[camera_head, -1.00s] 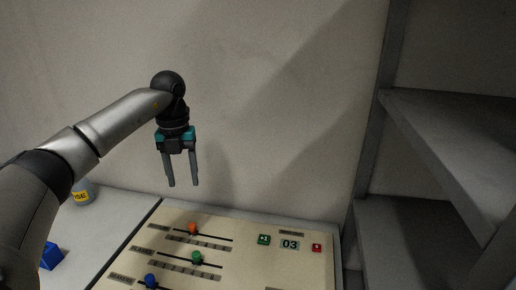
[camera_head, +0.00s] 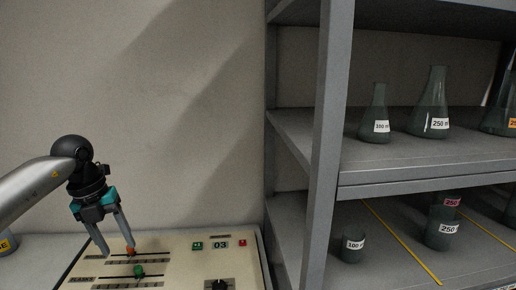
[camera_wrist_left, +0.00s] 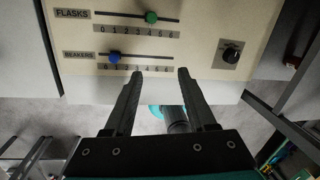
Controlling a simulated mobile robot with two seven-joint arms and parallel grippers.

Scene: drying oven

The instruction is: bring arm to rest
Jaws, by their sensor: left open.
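My left gripper (camera_head: 117,251) is open and empty at the left of the head view, its fingers pointing down. Its tips appear just by the orange slider knob (camera_head: 130,251) of the cream control panel (camera_head: 180,262); I cannot tell how far above the panel they are. In the left wrist view the open fingers (camera_wrist_left: 160,74) reach toward the panel's near edge, with nothing between them. The green knob (camera_wrist_left: 151,17) of the flasks slider and the blue knob (camera_wrist_left: 114,57) of the beakers slider lie beyond the tips. My right gripper is not seen.
The panel's display (camera_head: 220,245) reads 03, between a green button (camera_head: 197,246) and a red button (camera_head: 243,243). A black dial (camera_wrist_left: 232,53) sits on the panel. A grey shelf rack (camera_head: 330,130) at right holds flasks (camera_head: 430,112) and beakers (camera_head: 353,246).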

